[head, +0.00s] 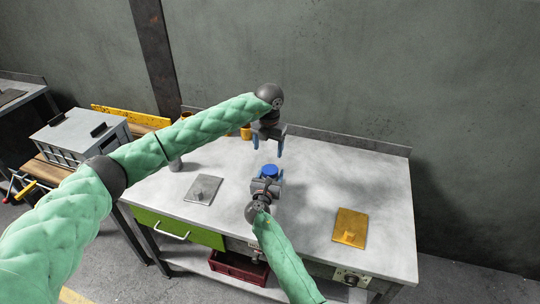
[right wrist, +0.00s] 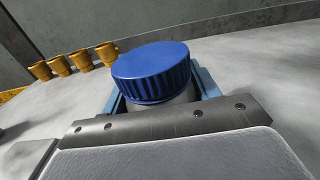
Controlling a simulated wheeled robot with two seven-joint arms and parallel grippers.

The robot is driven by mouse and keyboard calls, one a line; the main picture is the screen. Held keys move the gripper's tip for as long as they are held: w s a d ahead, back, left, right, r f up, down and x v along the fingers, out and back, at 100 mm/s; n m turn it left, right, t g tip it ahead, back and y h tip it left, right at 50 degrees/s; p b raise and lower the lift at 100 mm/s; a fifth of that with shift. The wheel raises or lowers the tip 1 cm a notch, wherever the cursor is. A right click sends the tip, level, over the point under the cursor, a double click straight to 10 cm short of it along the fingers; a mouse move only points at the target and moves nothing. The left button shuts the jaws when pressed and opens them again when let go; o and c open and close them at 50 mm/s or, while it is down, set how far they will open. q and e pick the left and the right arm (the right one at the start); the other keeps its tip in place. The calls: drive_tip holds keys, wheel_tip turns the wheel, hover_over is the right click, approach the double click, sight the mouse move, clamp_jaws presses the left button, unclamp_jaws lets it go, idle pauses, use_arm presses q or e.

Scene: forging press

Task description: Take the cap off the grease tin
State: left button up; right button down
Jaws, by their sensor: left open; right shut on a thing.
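The grease tin (right wrist: 178,97) stands on the workbench with its blue ribbed cap (head: 269,171) on top; the cap fills the middle of the right wrist view (right wrist: 152,72). My right gripper (head: 267,181) is shut on the tin's body below the cap, its light blue fingers on either side. The tin's lower part is hidden behind the gripper. My left gripper (head: 268,142) is open and empty, pointing down above and slightly behind the cap, apart from it.
The grey workbench (head: 310,180) holds a grey plate (head: 203,190) at left and a yellow plate (head: 350,228) at right. Several orange cups (right wrist: 82,62) stand at the back. A grey cylinder (head: 175,164) stands near my left arm.

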sight(270, 169)
use_arm(q)
drive_tip(key=m, duration=0.9)
drive_tip(key=shift+s+f, duration=0.15)
drive_tip(key=shift+f, duration=0.1)
drive_tip(key=m, duration=0.4)
drive_tip(key=shift+s+d+f+m, duration=0.1)
drive_tip(key=shift+f+m, duration=0.05)
drive_tip(key=shift+m, duration=0.15)
drive_tip(key=m, duration=0.4)
drive_tip(key=shift+f, duration=0.1)
drive_tip(key=m, duration=0.4)
drive_tip(key=shift+s+d, duration=0.1)
drive_tip(key=shift+d, duration=0.05)
drive_tip(key=m, duration=0.4)
drive_tip(key=shift+m, duration=0.3)
drive_tip(key=m, duration=0.4)
drive_tip(key=shift+d, duration=0.1)
drive_tip(key=m, duration=0.4)
drive_tip(key=shift+f, duration=4.05)
